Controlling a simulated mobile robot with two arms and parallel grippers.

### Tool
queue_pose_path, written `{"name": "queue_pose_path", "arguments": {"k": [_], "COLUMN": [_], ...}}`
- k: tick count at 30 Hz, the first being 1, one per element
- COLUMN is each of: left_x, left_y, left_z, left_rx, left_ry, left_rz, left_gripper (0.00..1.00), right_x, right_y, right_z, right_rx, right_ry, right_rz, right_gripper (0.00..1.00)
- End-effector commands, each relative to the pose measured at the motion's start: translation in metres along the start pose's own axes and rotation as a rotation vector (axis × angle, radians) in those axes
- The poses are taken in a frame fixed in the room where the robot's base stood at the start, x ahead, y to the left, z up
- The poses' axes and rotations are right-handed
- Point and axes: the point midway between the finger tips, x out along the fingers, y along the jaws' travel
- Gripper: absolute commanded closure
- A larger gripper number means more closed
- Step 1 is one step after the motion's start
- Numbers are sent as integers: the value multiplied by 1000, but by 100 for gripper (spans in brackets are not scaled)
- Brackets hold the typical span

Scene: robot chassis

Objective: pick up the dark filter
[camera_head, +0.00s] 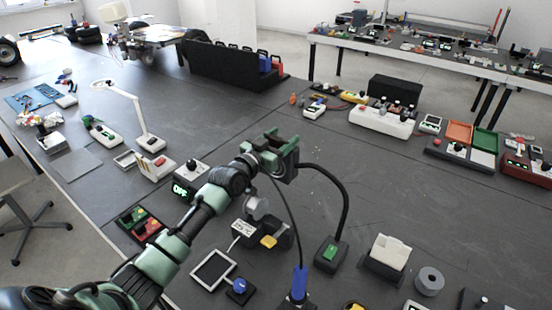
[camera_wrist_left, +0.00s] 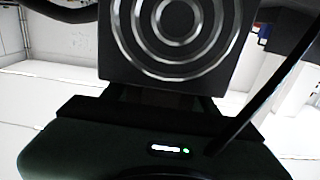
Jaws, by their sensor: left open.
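My left gripper (camera_head: 282,145) is raised over the middle of the dark bench in the head view. In the left wrist view, a dark square panel (camera_wrist_left: 178,40) with pale concentric rings stands close in front of the camera. Below it is a dark housing (camera_wrist_left: 110,145) with a small white and green light. I cannot tell whether this panel is the dark filter. I cannot pick out the filter for certain in the head view. My right gripper is out of view.
A black curved neck rises from a base with a green button (camera_head: 330,253) close beside the gripper. A blue-handled tool (camera_head: 299,281) with a cable stands below. A white card holder (camera_head: 388,255) and grey roll (camera_head: 429,281) lie right. Bench space behind the gripper is clear.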

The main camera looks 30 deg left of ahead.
Motion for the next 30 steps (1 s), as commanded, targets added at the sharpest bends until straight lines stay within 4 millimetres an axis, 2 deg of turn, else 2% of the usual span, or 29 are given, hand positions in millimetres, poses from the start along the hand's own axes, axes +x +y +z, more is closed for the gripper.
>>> {"name": "queue_pose_path", "arguments": {"k": [1, 7, 20, 25, 30], "left_x": [0, 0, 0, 0, 0], "left_y": [0, 0, 0, 0, 0], "left_z": [0, 0, -4, -20, -49], "left_rx": [0, 0, 0, -1, 0], "left_ry": [0, 0, 2, 3, 6], "left_rz": [0, 0, 0, 1, 1], "left_gripper": [45, 100, 100, 100, 100], "right_x": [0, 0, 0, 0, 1], "right_y": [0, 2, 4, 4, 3], "right_z": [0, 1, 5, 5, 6], "right_rx": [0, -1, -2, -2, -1], "right_ry": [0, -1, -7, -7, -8], "right_rz": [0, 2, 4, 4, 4], "right_gripper": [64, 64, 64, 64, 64]}}
